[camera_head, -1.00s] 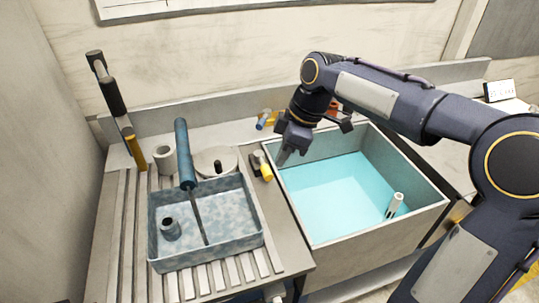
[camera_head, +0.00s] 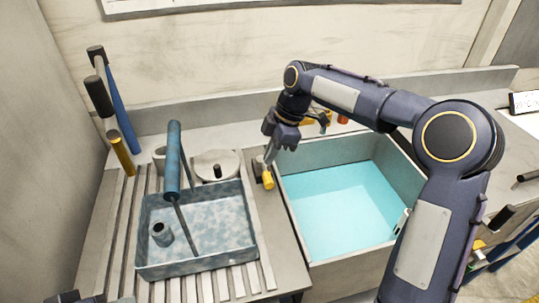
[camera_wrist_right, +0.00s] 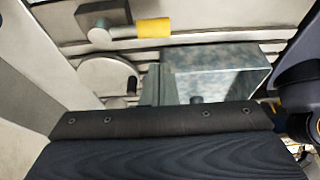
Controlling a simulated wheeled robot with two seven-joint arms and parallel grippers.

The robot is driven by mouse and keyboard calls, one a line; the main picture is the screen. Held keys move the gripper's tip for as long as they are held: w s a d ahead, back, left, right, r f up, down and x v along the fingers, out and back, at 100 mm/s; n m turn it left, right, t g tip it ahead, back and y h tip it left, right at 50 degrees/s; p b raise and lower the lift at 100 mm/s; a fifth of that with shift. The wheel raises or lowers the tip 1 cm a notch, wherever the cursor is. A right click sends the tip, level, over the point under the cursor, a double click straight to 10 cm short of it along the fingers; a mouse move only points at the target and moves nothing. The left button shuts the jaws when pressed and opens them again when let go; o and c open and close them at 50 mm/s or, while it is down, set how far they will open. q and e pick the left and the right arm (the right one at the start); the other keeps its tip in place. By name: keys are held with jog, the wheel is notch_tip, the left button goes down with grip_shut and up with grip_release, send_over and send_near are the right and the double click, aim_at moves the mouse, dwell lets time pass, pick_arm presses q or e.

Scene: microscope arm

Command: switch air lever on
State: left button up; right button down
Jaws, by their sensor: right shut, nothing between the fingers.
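The lever with a yellow grip (camera_head: 267,180) sits on the counter strip between the drainboard and the sink. It looks like the air lever. In the right wrist view its yellow grip (camera_wrist_right: 153,28) lies at the top, on a grey stem that runs left to a round pivot. My right gripper (camera_head: 268,160) is shut and empty, pointing down just behind the lever. The fingertips are close to it, but I cannot tell whether they touch. Only a dark piece, perhaps of my left gripper, shows at the bottom left edge of the head view; its fingers are hidden.
A sink (camera_head: 290,205) with turquoise water stands to the right of the lever. A blue-grey tray (camera_head: 200,262) with a blue-handled tool (camera_head: 173,160) lies on the drainboard to the left. A round lidded pot (camera_head: 228,172) stands close by. Hammer-like tools (camera_head: 98,95) lean at the left.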

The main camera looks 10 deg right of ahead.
aim_at(265, 174)
pick_arm(q)
jog(key=shift+r+p, duration=0.3)
jog(key=shift+r, duration=0.05)
pick_arm(e)
jog(key=x, duration=0.7)
jog(key=shift+a+f, duration=0.1)
jog(key=shift+f, duration=0.15)
pick_arm(q)
jog(key=shift+s+a, duration=0.1)
